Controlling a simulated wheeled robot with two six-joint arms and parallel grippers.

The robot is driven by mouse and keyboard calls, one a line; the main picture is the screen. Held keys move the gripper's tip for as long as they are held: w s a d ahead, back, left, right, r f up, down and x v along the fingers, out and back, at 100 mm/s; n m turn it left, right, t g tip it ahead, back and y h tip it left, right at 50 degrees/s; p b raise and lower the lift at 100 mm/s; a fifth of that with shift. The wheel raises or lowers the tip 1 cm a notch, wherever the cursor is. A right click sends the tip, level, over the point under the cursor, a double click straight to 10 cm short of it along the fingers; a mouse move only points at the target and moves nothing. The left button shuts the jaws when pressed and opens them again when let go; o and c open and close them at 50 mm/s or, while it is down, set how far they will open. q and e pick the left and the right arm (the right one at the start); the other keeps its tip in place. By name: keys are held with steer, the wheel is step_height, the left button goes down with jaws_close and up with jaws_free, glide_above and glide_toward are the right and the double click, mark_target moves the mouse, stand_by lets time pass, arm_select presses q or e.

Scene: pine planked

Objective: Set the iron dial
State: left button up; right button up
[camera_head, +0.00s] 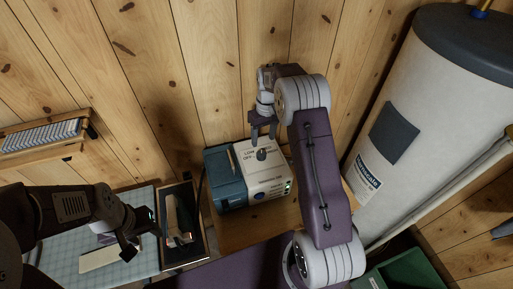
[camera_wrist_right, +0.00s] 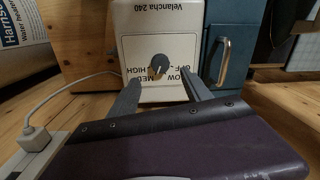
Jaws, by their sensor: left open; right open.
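The dial (camera_head: 262,154) is a dark round knob on the white face of a white and teal unit (camera_head: 226,190). In the right wrist view the dial (camera_wrist_right: 160,65) shows a small yellowish mark low on it; the labels OFF, LOW, MED and HIGH around it appear upside down. I cannot tell for certain which label it points at. My right gripper (camera_head: 264,136) is open and empty, its fingers (camera_wrist_right: 161,82) spread to either side of the dial, apart from it. My left gripper (camera_head: 139,238) is open and empty at the lower left, beside what looks like an iron (camera_head: 180,218) on a dark-edged stand.
A tall white water heater (camera_head: 395,120) stands at the right. A pale blue board (camera_head: 65,258) lies at the lower left, and a green bin (camera_head: 413,272) at the lower right. The planked wall (camera_head: 160,80) is close behind. A white plug and cord (camera_wrist_right: 35,137) lie left in the wrist view.

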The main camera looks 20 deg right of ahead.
mark_target(262, 154)
steer(key=shift+s+a, duration=0.1)
steer(key=shift+a, duration=0.1)
steer(key=shift+a+f, duration=0.1)
steer(key=shift+f, duration=0.2)
step_height(262, 154, down, 8)
steer(key=p, duration=0.2)
steer(key=shift+r+p, duration=0.15)
steer(key=shift+p, duration=0.15)
steer(key=shift+f, duration=0.3)
steer(key=shift+c, duration=0.4)
steer(key=c, duration=0.5)
jaws_close()
